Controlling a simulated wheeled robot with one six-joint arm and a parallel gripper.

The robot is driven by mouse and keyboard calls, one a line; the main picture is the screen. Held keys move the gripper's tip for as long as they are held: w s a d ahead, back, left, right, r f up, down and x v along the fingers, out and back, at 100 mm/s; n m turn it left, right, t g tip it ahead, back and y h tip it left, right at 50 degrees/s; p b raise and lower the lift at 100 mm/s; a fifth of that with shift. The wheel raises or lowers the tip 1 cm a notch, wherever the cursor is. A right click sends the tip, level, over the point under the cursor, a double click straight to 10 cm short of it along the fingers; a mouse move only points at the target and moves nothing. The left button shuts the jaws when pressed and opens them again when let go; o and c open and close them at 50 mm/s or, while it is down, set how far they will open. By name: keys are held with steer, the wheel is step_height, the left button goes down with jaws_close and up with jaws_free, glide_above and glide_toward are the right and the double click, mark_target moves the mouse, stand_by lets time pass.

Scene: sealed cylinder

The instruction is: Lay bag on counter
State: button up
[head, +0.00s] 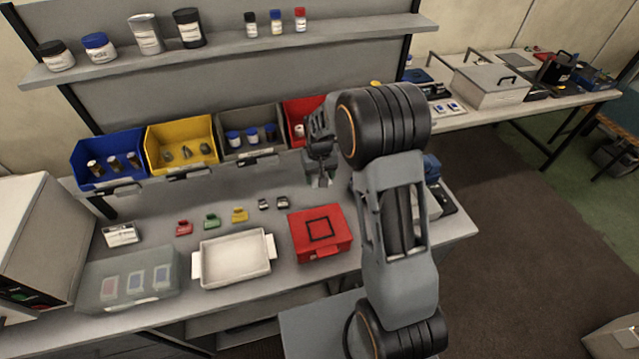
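The counter (260,190) is a long grey worktop under a shelf. No plain bag stands out. A flat, clear, pouch-like item (165,255) lies at the counter's front left with several coloured cards inside; I cannot tell if it is a bag or a box. My gripper (320,182) points down above the counter, in front of the red bin and behind the red case. Its fingers look apart, with nothing seen between them. My arm hides part of the counter's right end.
A white tray (232,262) and a red case (318,232) lie on the front counter. Small red, green and yellow items (240,215) sit behind the tray. Coloured bins (181,147) line the back. A white machine (38,240) stands left. A second table (560,97) is at right.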

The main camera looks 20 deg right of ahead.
steer(key=b, duration=0.1)
glide_toward(320, 204)
steer(key=shift+f+b, duration=1.95)
steer(key=shift+f, duration=0.95)
steer(key=shift+f+b, duration=0.5)
steer(key=shift+f, duration=0.1)
steer(key=o, duration=1.1)
steer(key=shift+c, duration=0.2)
step_height(320, 204, up, 14)
steer(key=shift+w+f+b, duration=0.1)
steer(key=shift+b, duration=0.75)
steer(key=shift+s+f, duration=0.75)
steer(key=shift+s, duration=0.35)
steer(key=s+r+t, duration=0.2)
steer(key=s+r, duration=0.3)
steer(key=s, duration=0.4)
steer(key=s+r+t, duration=0.2)
steer(key=s+r, duration=0.2)
steer(key=s, duration=0.5)
steer(key=shift+s+r, duration=0.35)
steer(key=shift+s, duration=0.05)
